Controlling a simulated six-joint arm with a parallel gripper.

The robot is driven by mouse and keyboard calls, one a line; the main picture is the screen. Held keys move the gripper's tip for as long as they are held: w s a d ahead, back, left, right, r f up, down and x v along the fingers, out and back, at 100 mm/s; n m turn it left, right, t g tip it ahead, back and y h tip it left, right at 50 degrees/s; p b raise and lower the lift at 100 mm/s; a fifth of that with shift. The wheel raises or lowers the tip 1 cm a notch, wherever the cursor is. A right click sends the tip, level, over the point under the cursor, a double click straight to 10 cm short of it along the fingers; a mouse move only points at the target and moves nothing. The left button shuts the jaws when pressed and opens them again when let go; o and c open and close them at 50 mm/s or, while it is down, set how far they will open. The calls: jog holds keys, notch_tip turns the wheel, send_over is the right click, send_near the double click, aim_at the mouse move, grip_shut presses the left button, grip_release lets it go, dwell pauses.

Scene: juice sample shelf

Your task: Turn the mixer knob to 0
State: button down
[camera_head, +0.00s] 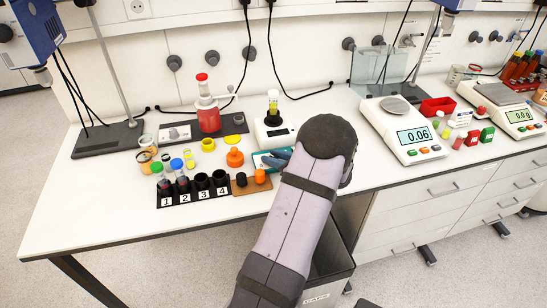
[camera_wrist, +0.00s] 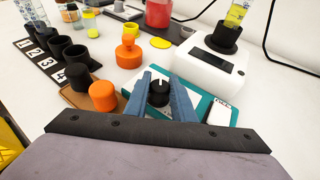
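A round black knob (camera_wrist: 158,93) with a white pointer mark sits on a white and teal unit (camera_wrist: 205,109) in the wrist view. The pointer points roughly away from my gripper, toward the top of the picture. I cannot read any scale or digits around it. My gripper (camera_wrist: 162,78) has its two blue fingers on either side of the knob, and they look open around it. Contact with the knob is not clear. In the head view the teal unit (camera_head: 260,163) shows beside my gripper (camera_head: 272,160), with the knob hidden.
A white device with a small display and a tube holder (camera_wrist: 213,62) stands just behind the unit. An orange flask (camera_wrist: 129,51) and an orange cap (camera_wrist: 103,96) are close on the left. The numbered black rack (camera_head: 193,192) stands farther left.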

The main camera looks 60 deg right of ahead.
aim_at(274, 156)
jog(key=shift+n+y, duration=0.4)
jog(key=n+y+b, duration=0.1)
jog(key=n+y, duration=0.3)
jog(key=shift+f+y+b, duration=0.15)
jog(key=shift+y+b, duration=0.15)
jog(key=shift+n+g+y+b, duration=0.3)
jog(key=shift+n+y+b, duration=0.5)
jog(key=shift+n+y, duration=0.6)
jog(key=shift+r+n+g+y+b, duration=0.2)
jog(key=shift+n+g+y+b, duration=0.2)
jog(key=shift+n+y+b, duration=0.5)
jog(key=shift+p, duration=0.3)
jog(key=c, duration=1.5)
grip_release()
notch_tip(274, 156, up, 10)
jog(key=shift+r, duration=0.1)
